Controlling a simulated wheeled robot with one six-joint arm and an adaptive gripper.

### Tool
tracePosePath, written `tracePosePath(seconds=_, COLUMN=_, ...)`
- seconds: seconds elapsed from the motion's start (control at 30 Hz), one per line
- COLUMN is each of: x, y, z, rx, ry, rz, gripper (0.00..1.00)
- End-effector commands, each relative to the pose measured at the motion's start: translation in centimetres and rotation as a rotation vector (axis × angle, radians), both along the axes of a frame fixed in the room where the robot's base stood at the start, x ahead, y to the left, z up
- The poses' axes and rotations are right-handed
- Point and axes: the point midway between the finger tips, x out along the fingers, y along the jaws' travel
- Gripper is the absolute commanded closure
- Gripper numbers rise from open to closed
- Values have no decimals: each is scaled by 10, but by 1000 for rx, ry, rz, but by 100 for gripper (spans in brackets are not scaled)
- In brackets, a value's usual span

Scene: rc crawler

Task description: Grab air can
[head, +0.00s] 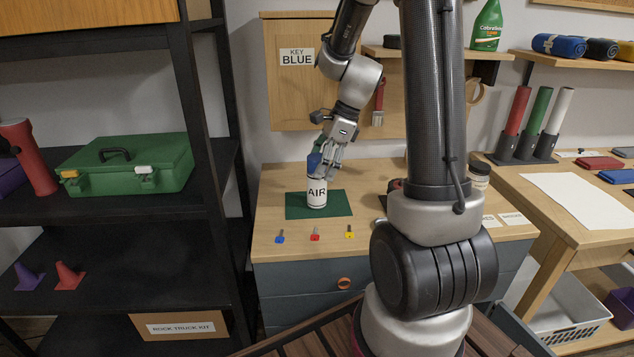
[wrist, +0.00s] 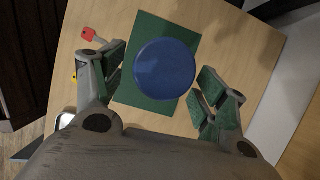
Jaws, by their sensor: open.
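The air can (head: 317,193) is a white cylinder marked AIR with a blue top. It stands upright on a green mat (head: 336,207) on the wooden cabinet top. In the wrist view the blue top of the air can (wrist: 164,70) shows round between the fingers. My gripper (head: 325,163) is right above and around the can's top in the head view. In the wrist view my gripper (wrist: 158,88) is open, with one green-padded finger on each side of the blue top. A gap shows on both sides. The can's lower body is hidden in the wrist view.
A blue key (head: 279,237), a red key (head: 315,234) and a yellow key (head: 349,231) lie in front of the mat. A wall cabinet (head: 290,100) is behind. A black shelf (head: 205,130) with a green case (head: 128,165) stands at left.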

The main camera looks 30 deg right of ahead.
Motion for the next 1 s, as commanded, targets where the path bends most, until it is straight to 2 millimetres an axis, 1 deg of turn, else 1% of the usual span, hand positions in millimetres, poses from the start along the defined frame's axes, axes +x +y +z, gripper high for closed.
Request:
tracePosePath(seconds=0.03, x=0, y=5, z=-9, rx=1, ry=5, rz=2, gripper=27)
tracePosePath(seconds=0.1, x=1, y=9, z=-18, rx=1, ry=3, rz=1, gripper=27)
tracePosePath(seconds=0.2, x=3, y=12, z=-27, rx=0, ry=2, rz=2, gripper=27)
tracePosePath(seconds=0.47, x=3, y=13, z=-30, rx=0, ry=-1, rz=2, gripper=27)
tracePosePath(seconds=0.5, x=3, y=13, z=-30, rx=0, ry=-1, rz=2, gripper=35)
tracePosePath(seconds=0.77, x=3, y=13, z=-30, rx=0, ry=-1, rz=2, gripper=82)
tracePosePath(seconds=1.0, x=3, y=13, z=-29, rx=-1, ry=-2, rz=2, gripper=82)
